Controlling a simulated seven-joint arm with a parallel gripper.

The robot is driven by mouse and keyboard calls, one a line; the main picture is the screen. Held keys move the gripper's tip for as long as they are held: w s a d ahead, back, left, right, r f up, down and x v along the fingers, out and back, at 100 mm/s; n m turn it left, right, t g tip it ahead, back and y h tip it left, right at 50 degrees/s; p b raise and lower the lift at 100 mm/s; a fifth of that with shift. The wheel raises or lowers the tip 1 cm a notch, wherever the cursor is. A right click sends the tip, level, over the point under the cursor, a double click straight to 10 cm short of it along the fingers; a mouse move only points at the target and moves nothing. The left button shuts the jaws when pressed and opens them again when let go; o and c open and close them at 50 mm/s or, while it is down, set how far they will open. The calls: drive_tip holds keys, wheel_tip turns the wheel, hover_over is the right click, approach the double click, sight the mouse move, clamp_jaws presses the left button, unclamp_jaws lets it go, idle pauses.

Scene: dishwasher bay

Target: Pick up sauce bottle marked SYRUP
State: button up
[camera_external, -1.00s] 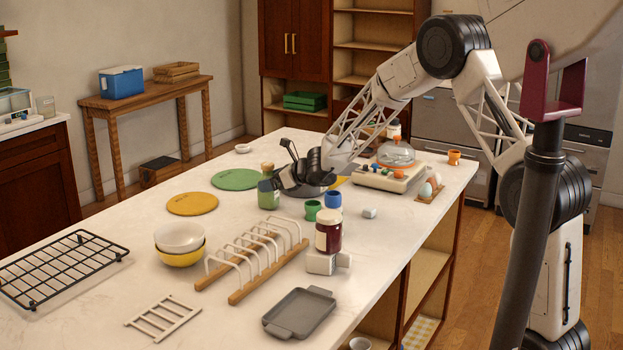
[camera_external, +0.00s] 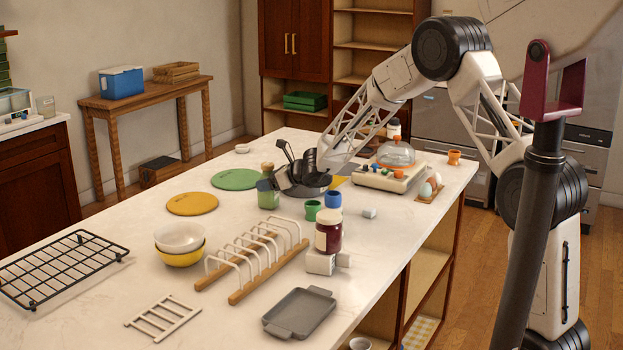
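No SYRUP marking can be read in this view. A green bottle with a tan cap (camera_external: 268,194) stands upright on the counter. Another dark bottle with a white cap (camera_external: 394,130) is at the back, partly hidden. My gripper (camera_external: 277,168) is just right of the green bottle, above a dark pan (camera_external: 306,191). It overlaps the pan in the picture, so its fingers are hard to separate. Nothing is clearly held, and I cannot tell whether it touches the bottle.
Green (camera_external: 235,179) and yellow (camera_external: 192,204) discs lie left of the bottle. Green (camera_external: 313,210) and blue (camera_external: 334,199) cups stand right of it. A wooden rack (camera_external: 257,260), stacked bowls (camera_external: 180,247) and a grey tray (camera_external: 299,312) are in front. A scale-like appliance (camera_external: 388,179) is behind right.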

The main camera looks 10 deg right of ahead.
sight(268, 164)
drive_tip(key=c, duration=0.7)
drive_tip(key=shift+r, duration=0.15)
drive_tip(key=shift+r, duration=4.85)
